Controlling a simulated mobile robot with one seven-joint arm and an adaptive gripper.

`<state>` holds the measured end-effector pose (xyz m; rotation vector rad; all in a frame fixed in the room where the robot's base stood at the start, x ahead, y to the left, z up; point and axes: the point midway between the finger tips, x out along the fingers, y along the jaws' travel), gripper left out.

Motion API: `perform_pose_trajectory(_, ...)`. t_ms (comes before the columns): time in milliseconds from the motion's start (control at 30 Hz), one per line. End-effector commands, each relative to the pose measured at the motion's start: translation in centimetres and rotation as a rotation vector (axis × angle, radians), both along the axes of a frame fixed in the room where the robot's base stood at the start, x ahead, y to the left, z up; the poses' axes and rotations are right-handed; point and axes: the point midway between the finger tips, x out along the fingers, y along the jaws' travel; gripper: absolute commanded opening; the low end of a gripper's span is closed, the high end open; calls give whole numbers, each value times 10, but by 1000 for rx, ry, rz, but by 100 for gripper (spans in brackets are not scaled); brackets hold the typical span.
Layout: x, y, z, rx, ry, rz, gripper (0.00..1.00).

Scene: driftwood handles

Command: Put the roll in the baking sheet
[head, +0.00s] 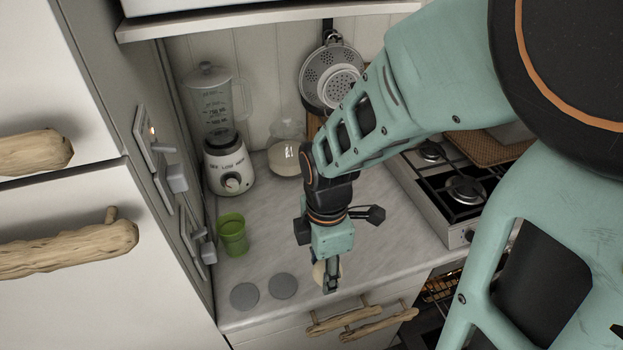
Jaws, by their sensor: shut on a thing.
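A pale beige roll (318,272) shows at the counter's front edge, mostly hidden behind my gripper. My gripper (331,287) points down there, and its fingers are shut on the roll. I cannot tell whether the roll touches the counter or is held just above it. A brown, flat, textured piece (490,147) lies at the back of the stove, partly hidden by my arm; it may be the baking sheet, but I cannot tell for sure.
A green cup (232,235) and two grey discs (283,286) are on the counter (262,255) left of my gripper. A blender (228,165) and a glass jar (284,160) stand behind. The stove (440,195) is to the right. Driftwood handles (375,322) stick out below the counter.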

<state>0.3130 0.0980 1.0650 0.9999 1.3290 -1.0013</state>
Motion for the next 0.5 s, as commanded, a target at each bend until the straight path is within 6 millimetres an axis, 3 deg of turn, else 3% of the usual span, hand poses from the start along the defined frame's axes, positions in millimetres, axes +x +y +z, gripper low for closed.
perform_pose_trajectory(233,12,-5,0,1,-1,-151,18)
perform_pose_trajectory(500,54,-25,-3,2,0,-653,18)
